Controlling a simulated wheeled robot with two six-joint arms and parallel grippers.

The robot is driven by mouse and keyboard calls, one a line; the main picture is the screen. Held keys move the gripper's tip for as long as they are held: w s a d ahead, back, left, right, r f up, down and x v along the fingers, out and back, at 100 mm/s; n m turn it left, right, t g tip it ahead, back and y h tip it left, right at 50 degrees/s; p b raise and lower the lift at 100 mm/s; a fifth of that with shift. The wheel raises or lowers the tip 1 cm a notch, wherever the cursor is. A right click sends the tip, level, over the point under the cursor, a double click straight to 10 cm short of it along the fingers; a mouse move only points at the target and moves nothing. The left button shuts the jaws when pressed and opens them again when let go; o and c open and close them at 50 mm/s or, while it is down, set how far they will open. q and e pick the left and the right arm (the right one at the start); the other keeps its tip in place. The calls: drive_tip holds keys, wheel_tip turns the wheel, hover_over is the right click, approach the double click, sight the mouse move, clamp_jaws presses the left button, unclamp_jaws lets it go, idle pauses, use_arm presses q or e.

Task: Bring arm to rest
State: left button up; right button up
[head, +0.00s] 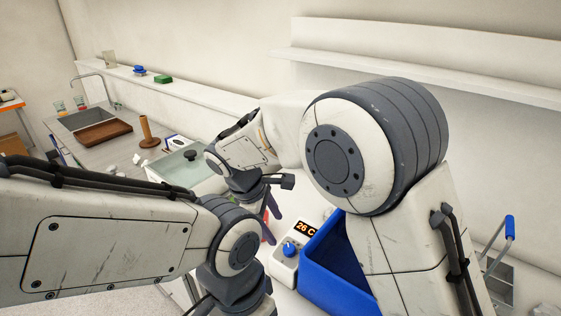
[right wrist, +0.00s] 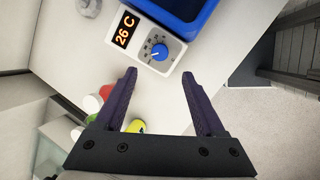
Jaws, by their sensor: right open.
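My right gripper (head: 270,218) hangs below the bent right arm in the head view, beside the white device. In the right wrist view the right gripper (right wrist: 159,74) has its two dark purple fingers spread apart, with nothing held between them. The fingertips point toward the white device (right wrist: 152,36), which has a blue knob and an orange "26 C" display; I cannot tell the exact gap. My left arm (head: 110,240) crosses the head view from the left, and its gripper fingers are out of frame.
A blue bin (head: 318,285) stands right of the device. In the right wrist view, a yellow item (right wrist: 137,126), a red item (right wrist: 91,103) and a green item lie near the finger bases. A sink (head: 85,119), brown tray (head: 104,133) and wall shelf (head: 430,65) are farther off.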

drive_tip(key=s+d+r+m+g+y, duration=0.1)
drive_tip(key=s+d+m, duration=0.3)
drive_tip(key=s, duration=0.8)
drive_tip(key=s+d+m+g+y, duration=0.1)
drive_tip(key=s+d+m+y, duration=0.2)
drive_tip(key=s, duration=0.9)
drive_tip(key=shift+s+d+r+m+y, duration=0.3)
drive_tip(key=shift+s+d+r+m, duration=0.1)
drive_tip(key=shift+d+m, duration=0.35)
